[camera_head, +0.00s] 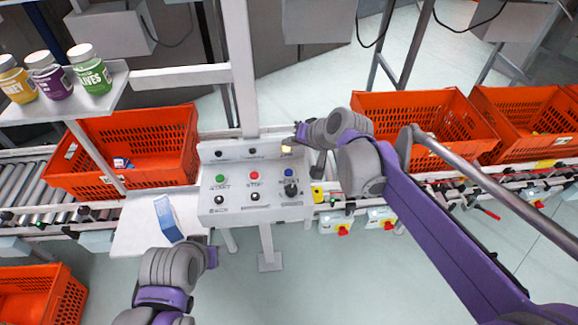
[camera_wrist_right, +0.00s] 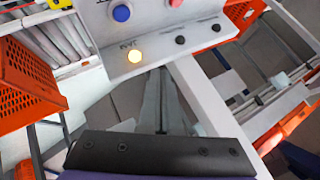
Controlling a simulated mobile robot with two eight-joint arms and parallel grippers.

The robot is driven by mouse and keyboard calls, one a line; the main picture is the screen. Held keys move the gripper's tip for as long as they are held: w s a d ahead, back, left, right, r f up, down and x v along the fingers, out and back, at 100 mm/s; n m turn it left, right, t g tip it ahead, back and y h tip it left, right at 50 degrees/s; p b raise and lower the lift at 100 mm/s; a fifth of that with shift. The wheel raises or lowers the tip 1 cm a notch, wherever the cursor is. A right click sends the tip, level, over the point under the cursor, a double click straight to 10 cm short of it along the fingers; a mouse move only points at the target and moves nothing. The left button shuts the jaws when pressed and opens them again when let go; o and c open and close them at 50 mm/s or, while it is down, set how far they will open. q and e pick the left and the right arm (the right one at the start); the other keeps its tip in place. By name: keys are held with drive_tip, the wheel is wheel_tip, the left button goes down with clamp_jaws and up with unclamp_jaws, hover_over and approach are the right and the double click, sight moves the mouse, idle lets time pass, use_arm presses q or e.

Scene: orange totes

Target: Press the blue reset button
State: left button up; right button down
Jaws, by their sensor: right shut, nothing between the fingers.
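The blue button (camera_head: 289,172) is at the right of the top button row on the grey control panel (camera_head: 236,198), beside the red button (camera_head: 254,175) and the green button (camera_head: 219,178). In the right wrist view the blue button (camera_wrist_right: 121,13) is at the top edge. My right gripper (camera_head: 299,133) is shut and empty, at the panel's upper right edge near a lit yellow lamp (camera_head: 286,149), apart from the blue button. In the wrist view the lamp (camera_wrist_right: 134,55) also glows. My left gripper (camera_head: 211,256) is low, left of the panel; its fingers are not clear.
A black knob (camera_head: 291,189) sits just below the blue button. Orange totes (camera_head: 160,118) stand on conveyors on both sides. Jars (camera_head: 90,72) line a shelf at upper left.

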use_arm(q)
drive_tip(key=shift+s, duration=0.2)
use_arm(e)
drive_tip(key=shift+s, duration=0.2)
drive_tip(key=b, duration=0.4)
hover_over(291, 175)
wheel_tip(291, 175, down, 8)
drive_tip(key=shift+s+f, duration=0.1)
drive_tip(key=shift+f, duration=0.35)
use_arm(q)
wheel_tip(291, 175, down, 6)
drive_tip(key=s, duration=0.3)
drive_tip(key=shift+f+g, duration=0.25)
drive_tip(key=shift+g, duration=0.05)
drive_tip(key=shift+w, duration=0.1)
idle(0.5)
drive_tip(key=shift+f+b, duration=0.3)
drive_tip(key=shift+b, duration=0.1)
use_arm(e)
drive_tip(key=shift+f, duration=0.4)
